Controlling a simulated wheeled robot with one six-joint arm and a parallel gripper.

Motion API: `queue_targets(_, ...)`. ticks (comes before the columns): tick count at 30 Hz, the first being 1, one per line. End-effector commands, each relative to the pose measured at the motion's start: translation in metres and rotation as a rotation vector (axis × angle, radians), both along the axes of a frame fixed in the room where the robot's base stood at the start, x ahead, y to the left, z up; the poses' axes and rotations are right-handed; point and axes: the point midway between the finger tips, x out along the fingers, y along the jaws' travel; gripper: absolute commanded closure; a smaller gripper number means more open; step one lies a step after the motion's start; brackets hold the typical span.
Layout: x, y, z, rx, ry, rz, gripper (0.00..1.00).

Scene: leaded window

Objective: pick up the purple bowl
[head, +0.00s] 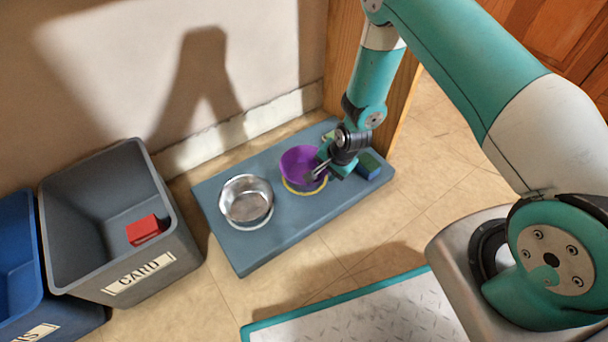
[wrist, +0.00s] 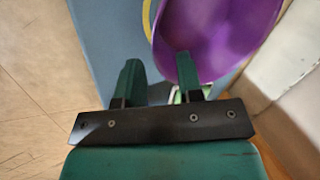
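The purple bowl (head: 298,162) sits on a blue-grey board (head: 285,235) on the floor, with a yellow ring (head: 290,187) showing around its base. My gripper (head: 318,172) is at the bowl's right side, low over the board. In the wrist view my gripper (wrist: 158,58) has its two fingers apart with nothing held between them. The bowl (wrist: 215,35) fills the upper right there; the right finger overlaps its near edge and the left finger is outside it. I cannot tell whether a finger touches the bowl.
A metal bowl (head: 246,202) stands left of the purple one. A small blue-green block (head: 369,165) lies on the board's right end. A grey CARD bin (head: 95,205) holding a red box (head: 144,229) and a blue bin (head: 15,250) stand left. A wall and wooden post (head: 338,60) are behind.

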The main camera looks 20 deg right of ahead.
Motion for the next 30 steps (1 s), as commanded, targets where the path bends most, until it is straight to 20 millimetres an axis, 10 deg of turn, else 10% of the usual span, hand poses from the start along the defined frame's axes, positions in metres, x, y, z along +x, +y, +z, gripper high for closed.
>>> queue_targets(6,0.003,0.003,-0.038,0.0,0.001,-0.005,0.66)
queue_targets(15,0.004,0.005,-0.039,-0.001,0.001,-0.003,0.66)
queue_targets(20,0.004,0.005,-0.039,-0.001,0.001,-0.003,0.98)
queue_targets(30,0.004,0.004,-0.039,-0.001,0.0,-0.004,1.0)
